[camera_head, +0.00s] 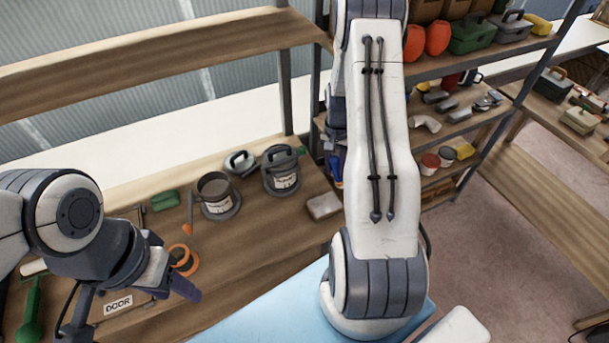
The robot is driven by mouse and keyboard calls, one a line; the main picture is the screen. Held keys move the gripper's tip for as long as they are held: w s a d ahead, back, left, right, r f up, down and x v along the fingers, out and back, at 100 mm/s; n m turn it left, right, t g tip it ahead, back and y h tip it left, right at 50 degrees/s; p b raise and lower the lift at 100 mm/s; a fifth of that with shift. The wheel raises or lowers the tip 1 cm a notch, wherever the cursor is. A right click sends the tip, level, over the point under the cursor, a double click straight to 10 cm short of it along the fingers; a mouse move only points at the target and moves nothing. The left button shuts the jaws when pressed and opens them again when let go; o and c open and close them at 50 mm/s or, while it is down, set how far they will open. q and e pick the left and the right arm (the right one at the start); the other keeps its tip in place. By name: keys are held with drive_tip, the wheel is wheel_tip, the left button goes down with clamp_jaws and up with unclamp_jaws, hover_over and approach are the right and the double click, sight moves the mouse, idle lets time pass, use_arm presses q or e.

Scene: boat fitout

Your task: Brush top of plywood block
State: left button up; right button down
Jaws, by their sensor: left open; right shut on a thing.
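A small pale brown-grey block (325,206) lies flat on the wooden bench, left of my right arm; I cannot tell whether it is the plywood block. No other plywood block is clear. My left gripper (172,286) is open and empty at the lower left, above the bench beside an orange ring-shaped roll (183,260). My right arm stands large across the middle, and its gripper is not clearly visible; the forearm hides what lies behind it. An orange-tipped tool (188,215) leans beside an open grey can. A brush being held does not show.
The open can (216,195), a lidded can (281,172) and a green block (165,201) stand along the bench's back. A panel marked DOOR (118,304) lies lower left, near a green-handled tool (32,312). A light blue surface (262,310) is at front. Loaded shelves (470,62) stand right.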

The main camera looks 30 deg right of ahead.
drive_tip(key=shift+r+p, duration=0.4)
drive_tip(key=shift+r, duration=0.5)
drive_tip(key=shift+a, duration=0.1)
idle(0.3)
drive_tip(key=w+a+r+p, duration=0.2)
drive_tip(key=a+r+p, duration=0.15)
drive_tip(key=a, duration=0.65)
drive_tip(key=f+b, duration=0.4)
drive_tip(key=shift+w+a+f+b, duration=0.2)
drive_tip(key=shift+a+b, duration=0.1)
drive_tip(key=shift+b, duration=0.1)
